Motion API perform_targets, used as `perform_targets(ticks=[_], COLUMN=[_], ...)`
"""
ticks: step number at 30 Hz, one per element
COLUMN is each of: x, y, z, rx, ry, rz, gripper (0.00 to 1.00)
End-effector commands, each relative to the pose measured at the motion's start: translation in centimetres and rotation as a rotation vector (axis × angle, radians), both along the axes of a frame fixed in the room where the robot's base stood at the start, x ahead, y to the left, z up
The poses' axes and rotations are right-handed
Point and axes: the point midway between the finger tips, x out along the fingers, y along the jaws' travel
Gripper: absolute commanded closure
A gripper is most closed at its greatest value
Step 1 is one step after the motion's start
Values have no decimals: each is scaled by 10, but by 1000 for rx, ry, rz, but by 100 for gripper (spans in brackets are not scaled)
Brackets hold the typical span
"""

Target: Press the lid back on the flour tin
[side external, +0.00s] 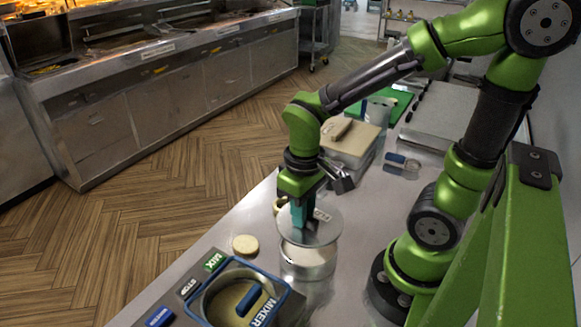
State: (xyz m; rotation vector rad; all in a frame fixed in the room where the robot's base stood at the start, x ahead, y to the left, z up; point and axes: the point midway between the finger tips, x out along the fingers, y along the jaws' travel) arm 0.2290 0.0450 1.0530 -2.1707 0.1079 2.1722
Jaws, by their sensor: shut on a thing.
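The flour tin (308,266) is a clear-looking cylinder with pale contents, upright on the steel counter. Its round grey lid (325,232) is over the tin's mouth, with a small white label on top. My gripper (298,222) points down onto the lid, its teal fingers shut on the lid near its middle. The fingers hide the part they grip. I cannot tell whether the lid touches the rim all the way round or sits slightly above it.
A blue-rimmed mixer (212,316) with buttons stands at the front left. A beige disc (245,245) lies between it and the tin. Behind are a lidded box (345,142), a metal cylinder (379,110), a green board (402,99) and a blue-banded item (402,165).

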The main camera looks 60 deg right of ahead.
Motion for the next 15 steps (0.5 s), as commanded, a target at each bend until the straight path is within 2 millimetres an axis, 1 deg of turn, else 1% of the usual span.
perform_targets(ticks=[3,9,15], x=[-1,-1,0], y=[0,0,0], z=[-13,-32,-45], rx=[0,0,0], ry=[4,4,2], rz=[1,1,2], gripper=[100,100,100])
